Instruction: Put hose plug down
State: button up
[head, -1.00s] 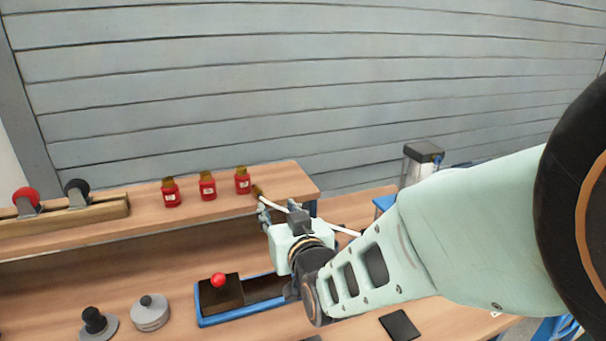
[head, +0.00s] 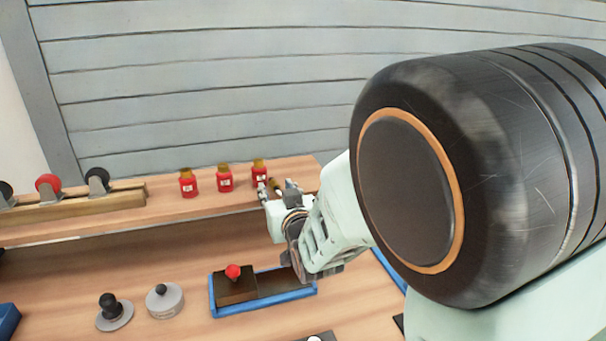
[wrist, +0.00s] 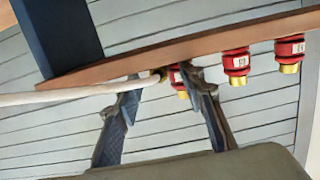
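The hose plug is a brass-coloured tip (wrist: 158,76) on a white hose (wrist: 60,95). In the wrist view, which looks upside down, the hose runs in from the left along the shelf edge, and the tip lies between my fingers. In the head view the tip (head: 273,184) shows small at the shelf's front edge, by the rightmost red bottle. My gripper (head: 277,189) is at that edge; in the wrist view my gripper (wrist: 163,84) has its fingers spread apart, with a gap on the tip's right side. I cannot tell whether the plug rests fully on the shelf.
Red bottles (head: 224,179) with brass caps stand on the wooden shelf (head: 130,220). Casters (head: 97,181) sit on a wooden bar to the left. Below are a blue tray (head: 262,306) with a red-knobbed block (head: 237,288) and two round weights (head: 165,301).

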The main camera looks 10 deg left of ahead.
jog(key=shift+w+a+f, duration=0.1)
jog(key=shift+w+a, duration=0.1)
jog(key=shift+w, duration=0.4)
jog(key=shift+c, duration=0.5)
grip_shut()
